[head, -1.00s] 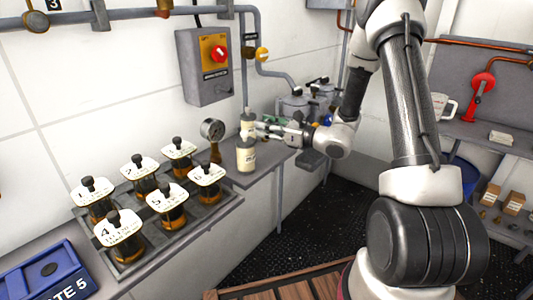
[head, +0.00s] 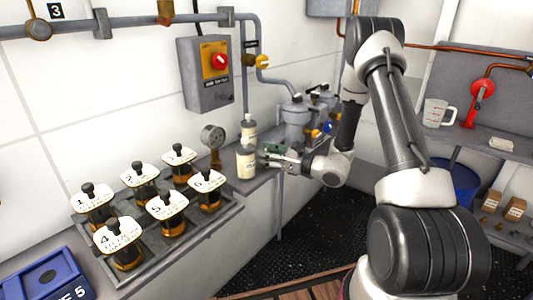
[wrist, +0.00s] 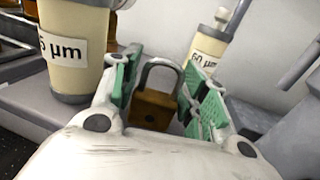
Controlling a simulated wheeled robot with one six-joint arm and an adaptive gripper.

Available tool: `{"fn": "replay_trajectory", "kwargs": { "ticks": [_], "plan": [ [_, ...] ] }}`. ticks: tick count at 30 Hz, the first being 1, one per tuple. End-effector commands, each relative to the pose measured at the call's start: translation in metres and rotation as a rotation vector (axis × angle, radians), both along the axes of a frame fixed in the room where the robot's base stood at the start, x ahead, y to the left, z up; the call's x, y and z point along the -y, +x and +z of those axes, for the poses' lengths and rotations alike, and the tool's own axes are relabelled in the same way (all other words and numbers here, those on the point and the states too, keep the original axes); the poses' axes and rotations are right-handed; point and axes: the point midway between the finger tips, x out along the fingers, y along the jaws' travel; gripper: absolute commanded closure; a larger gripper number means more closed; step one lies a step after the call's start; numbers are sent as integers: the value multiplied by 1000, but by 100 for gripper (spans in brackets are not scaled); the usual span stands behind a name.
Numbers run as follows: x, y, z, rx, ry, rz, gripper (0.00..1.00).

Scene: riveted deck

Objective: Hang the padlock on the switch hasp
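The padlock (wrist: 152,108) has a brass body and a dark shackle. In the wrist view it stands upright on the grey bench, between the green finger pads of my gripper (wrist: 162,84). The fingers are spread, with a visible gap to the right; contact on the left is unclear. In the head view my gripper (head: 268,153) is low over the bench, right of the front cream bottle, and I cannot make out the padlock. The switch box (head: 207,74), grey with a red knob on a yellow plate, is on the wall up and left. Its hasp is too small to tell.
Two cream bottles flank the padlock, a near one (wrist: 75,45) on the left and a farther one (wrist: 207,50) on the right. A pressure gauge (head: 213,136) and a rack (head: 215,222) of labelled jars stand left. Grey canisters (head: 297,115) stand behind.

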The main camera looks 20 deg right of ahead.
Motion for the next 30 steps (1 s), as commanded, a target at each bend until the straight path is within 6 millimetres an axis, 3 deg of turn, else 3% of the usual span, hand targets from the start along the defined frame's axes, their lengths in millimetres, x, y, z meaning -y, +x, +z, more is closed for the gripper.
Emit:
{"fn": "replay_trajectory", "kwargs": {
  "ticks": [2,13,24,30],
  "plan": [
    [0,0,0,0,0,0,38],
    [4,-3,0,-1,1,-2,38],
    [51,-41,-2,-1,1,-3,38],
    [60,-51,-1,-1,1,0,38]
  ]
}}
